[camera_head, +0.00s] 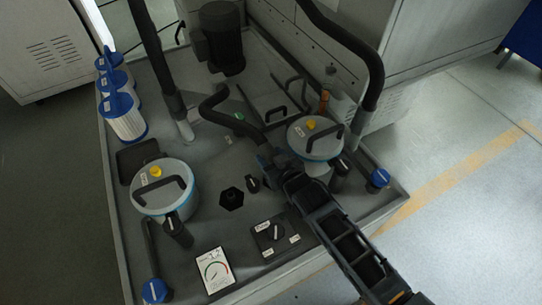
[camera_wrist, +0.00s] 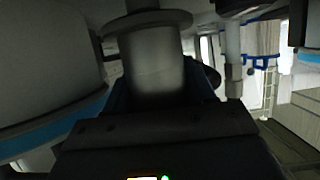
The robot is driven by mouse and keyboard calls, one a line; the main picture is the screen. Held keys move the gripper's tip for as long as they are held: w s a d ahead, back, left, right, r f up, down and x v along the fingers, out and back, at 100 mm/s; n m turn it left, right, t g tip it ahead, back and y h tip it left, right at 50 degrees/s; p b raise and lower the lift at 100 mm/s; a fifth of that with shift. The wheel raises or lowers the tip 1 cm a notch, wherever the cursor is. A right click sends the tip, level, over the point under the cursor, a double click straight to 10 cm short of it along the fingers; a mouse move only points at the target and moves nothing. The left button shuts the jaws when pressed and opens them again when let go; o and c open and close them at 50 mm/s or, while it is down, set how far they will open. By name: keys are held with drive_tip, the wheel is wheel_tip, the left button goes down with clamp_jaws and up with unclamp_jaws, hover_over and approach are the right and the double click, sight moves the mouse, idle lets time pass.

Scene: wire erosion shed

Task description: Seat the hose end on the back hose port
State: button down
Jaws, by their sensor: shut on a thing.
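A black hose (camera_head: 240,127) bends across the middle of the tray-like deck in the head view, and its end runs to my gripper (camera_head: 269,162). My gripper is shut on the hose end, which shows in the wrist view as a grey cylinder (camera_wrist: 152,72) with a wide flange, between the dark jaws (camera_wrist: 150,112). The arm and jaws partly hide the hose end in the head view. A black hexagonal port (camera_head: 231,198) sits open on the deck, left of and nearer than my gripper. I cannot tell which fitting is the back hose port.
Lidded canisters with handles stand left (camera_head: 162,187) and right (camera_head: 315,138) of the deck's middle; the right one is close to my gripper. White filters (camera_head: 122,117), a motor (camera_head: 223,40) and upright hoses stand behind.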

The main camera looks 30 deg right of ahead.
drive_tip(key=shift+w+f+b, duration=0.1)
drive_tip(key=shift+f+b, duration=0.5)
drive_tip(key=shift+f, duration=0.3)
drive_tip(key=shift+f+b, duration=0.5)
drive_tip(key=shift+f, duration=0.1)
idle(1.2)
drive_tip(key=c, duration=0.7)
unclamp_jaws()
drive_tip(key=shift+o, duration=0.2)
drive_tip(key=shift+s+f, duration=0.15)
drive_tip(key=shift+s, duration=0.1)
drive_tip(key=shift+p+v, duration=1.4)
drive_tip(key=shift+v, duration=1.15)
drive_tip(key=shift+p+v, duration=1.3)
drive_tip(key=shift+v, duration=1.55)
